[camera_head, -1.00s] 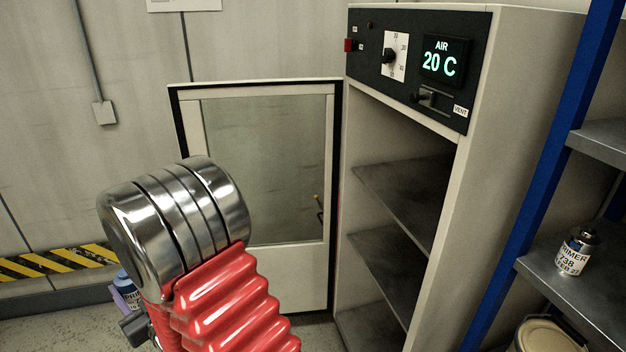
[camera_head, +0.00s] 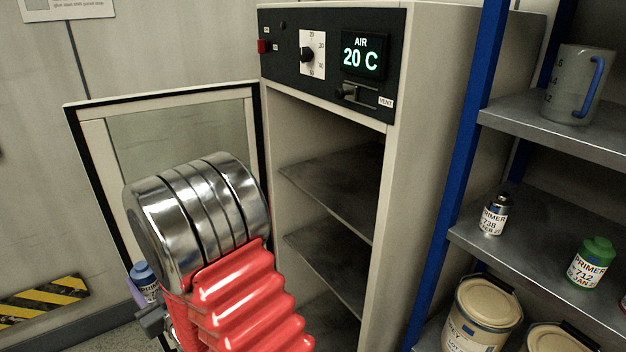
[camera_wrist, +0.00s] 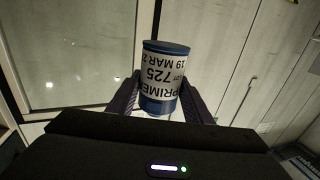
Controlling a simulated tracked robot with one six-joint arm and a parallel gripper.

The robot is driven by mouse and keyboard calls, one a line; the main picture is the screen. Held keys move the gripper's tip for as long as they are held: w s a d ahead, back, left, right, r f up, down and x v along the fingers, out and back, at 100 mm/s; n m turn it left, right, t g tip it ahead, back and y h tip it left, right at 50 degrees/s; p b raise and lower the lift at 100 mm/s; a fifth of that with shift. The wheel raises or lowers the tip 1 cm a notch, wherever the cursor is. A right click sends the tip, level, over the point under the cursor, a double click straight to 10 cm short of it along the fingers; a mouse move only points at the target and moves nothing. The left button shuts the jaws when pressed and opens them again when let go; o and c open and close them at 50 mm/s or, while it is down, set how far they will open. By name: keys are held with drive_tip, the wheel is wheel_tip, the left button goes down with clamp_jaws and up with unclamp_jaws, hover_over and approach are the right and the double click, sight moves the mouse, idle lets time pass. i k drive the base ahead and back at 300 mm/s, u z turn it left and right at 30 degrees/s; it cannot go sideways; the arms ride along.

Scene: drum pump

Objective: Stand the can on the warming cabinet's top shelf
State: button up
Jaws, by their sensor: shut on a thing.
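A primer can (camera_wrist: 162,82) with a blue lid and a white label reading "PRIMER 725" is held between the fingers of my gripper (camera_wrist: 165,98) in the wrist view. Its label reads upside down there. In the head view the can's blue lid (camera_head: 143,272) shows at lower left, partly hidden behind my arm. The warming cabinet (camera_head: 430,120) stands with its door open to the left. Its top shelf (camera_head: 335,190) is bare where I see it. My gripper and the can are outside the cabinet, in front of the open door (camera_head: 170,130).
The cabinet panel (camera_head: 330,55) reads AIR 20 C. The lower cabinet shelf (camera_head: 325,255) looks bare.

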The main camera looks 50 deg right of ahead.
sight(354, 188)
drive_tip(key=z, duration=0.3)
drive_tip(key=i, duration=0.95)
drive_tip(key=z, duration=0.05)
